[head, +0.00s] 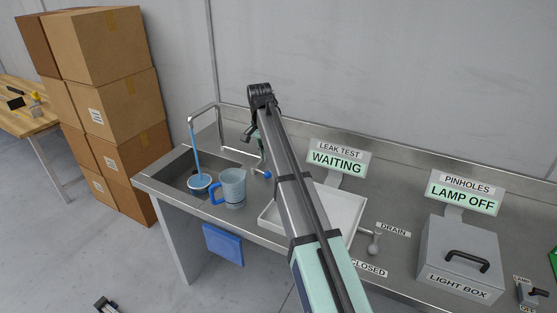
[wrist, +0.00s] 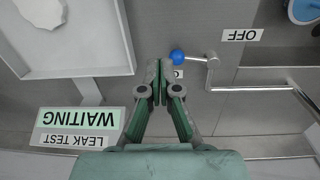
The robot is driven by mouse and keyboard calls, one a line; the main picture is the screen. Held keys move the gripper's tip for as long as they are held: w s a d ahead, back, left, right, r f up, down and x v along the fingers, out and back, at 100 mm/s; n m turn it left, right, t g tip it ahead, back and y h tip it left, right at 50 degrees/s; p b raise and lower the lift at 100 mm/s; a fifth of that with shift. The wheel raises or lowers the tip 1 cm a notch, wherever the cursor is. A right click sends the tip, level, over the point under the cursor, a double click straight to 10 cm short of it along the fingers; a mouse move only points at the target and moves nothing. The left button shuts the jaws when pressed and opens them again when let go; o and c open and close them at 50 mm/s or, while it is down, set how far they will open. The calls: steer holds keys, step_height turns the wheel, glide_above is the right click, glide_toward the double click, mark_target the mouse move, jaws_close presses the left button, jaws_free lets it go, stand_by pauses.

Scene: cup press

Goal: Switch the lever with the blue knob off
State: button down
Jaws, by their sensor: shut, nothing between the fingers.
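The blue knob (wrist: 177,56) sits on the end of a grey lever (wrist: 197,59) by the tap. In the wrist view the lever points left from its pivot, toward a mostly hidden label (wrist: 179,74) and away from the OFF label (wrist: 241,35). In the head view the blue knob (head: 267,174) shows just right of the sink. My gripper (wrist: 156,66) is shut and empty, with its fingertips just left of the knob. A small gap seems to separate them; contact is hard to tell. In the head view my gripper (head: 261,165) points down beside the knob.
Water runs from the tap (head: 204,113) into the sink (head: 176,172) onto a blue-rimmed vessel (head: 200,183). A blue-handled jug (head: 232,187) stands near the knob. A white tray (head: 346,210) and the WAITING sign (head: 338,163) are to the right.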

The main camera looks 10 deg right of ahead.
mark_target(261, 172)
steer(key=w+d+f+m+g+y+p, duration=0.1)
steer(key=w+d+f+m+y+p, duration=0.2)
steer(key=w+d, duration=0.7)
steer(key=shift+w+d+f+m, duration=0.25)
steer(key=shift+w+f+m, duration=0.05)
steer(key=shift+m, duration=0.1)
steer(key=shift+f, duration=0.1)
steer(key=p+x, duration=0.3)
steer(key=x, duration=0.6)
steer(key=shift+s+a, duration=0.1)
steer(key=shift+s, duration=0.1)
steer(key=a, duration=0.1)
steer(key=s+a+p, duration=0.1)
steer(key=shift+s+a, duration=0.25)
steer(key=shift+a, duration=0.1)
steer(key=shift+s+a+p, duration=0.2)
steer(key=shift+a+p, duration=0.2)
steer(key=shift+a, duration=0.05)
steer(key=shift+d, duration=0.1)
